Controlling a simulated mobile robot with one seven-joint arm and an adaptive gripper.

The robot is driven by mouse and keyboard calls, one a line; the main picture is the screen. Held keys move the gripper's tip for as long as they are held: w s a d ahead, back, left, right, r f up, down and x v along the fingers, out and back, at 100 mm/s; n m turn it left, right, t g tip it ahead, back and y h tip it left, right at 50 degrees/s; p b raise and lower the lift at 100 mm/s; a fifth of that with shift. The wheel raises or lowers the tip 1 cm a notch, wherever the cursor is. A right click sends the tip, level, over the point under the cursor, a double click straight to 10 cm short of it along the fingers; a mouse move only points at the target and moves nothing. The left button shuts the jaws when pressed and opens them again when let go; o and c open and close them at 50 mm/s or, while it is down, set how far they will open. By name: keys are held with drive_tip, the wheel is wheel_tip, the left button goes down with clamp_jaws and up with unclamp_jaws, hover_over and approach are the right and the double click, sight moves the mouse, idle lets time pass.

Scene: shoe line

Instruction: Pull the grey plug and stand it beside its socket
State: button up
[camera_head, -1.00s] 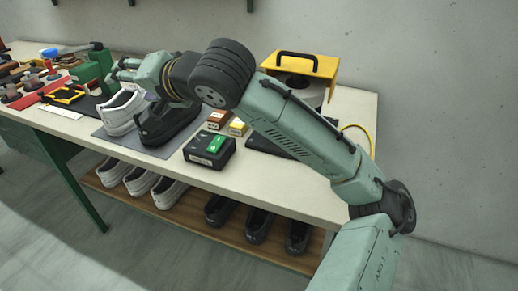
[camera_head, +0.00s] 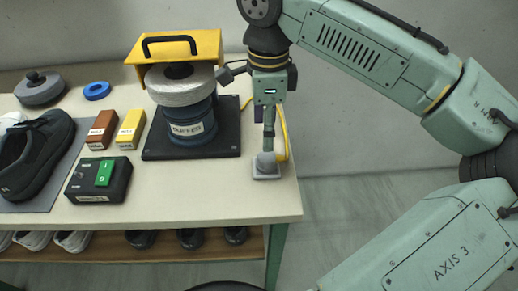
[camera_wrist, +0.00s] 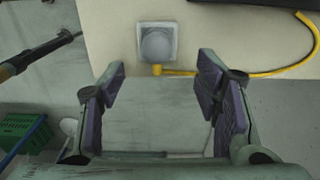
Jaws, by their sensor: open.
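The grey plug (camera_head: 265,159) sits in its pale square socket (camera_head: 267,176) near the right end of the bench. In the wrist view the plug (camera_wrist: 156,44) is a round grey top within the square socket frame (camera_wrist: 174,51). My gripper (camera_head: 268,136) points down above the plug and hides part of it in the head view. In the wrist view my gripper (camera_wrist: 163,78) has its purple-padded fingers spread wide, with nothing between them. The plug lies beyond the fingertips there, toward the top of the picture.
A yellow cable (camera_head: 284,135) runs from the socket back toward the buffer (camera_head: 188,122) on its dark base plate (camera_head: 228,136). A black switch box (camera_head: 98,181) and red and yellow blocks stand to the left. The bench edge (camera_head: 300,200) is close right of the socket.

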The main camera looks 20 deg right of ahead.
sight(266, 154)
drive_tip(key=shift+s+r, duration=0.2)
drive_tip(key=shift+s, duration=0.1)
drive_tip(key=shift+f+b, duration=3.35)
drive_tip(key=shift+f, duration=1.2)
drive_tip(key=shift+p, duration=0.5)
drive_tip(key=shift+c, duration=0.6)
clamp_jaws()
drive_tip(key=shift+w, duration=0.1)
drive_tip(key=shift+r, duration=0.1)
drive_tip(key=shift+r+p, duration=2.9)
drive_tip(key=shift+r, duration=0.05)
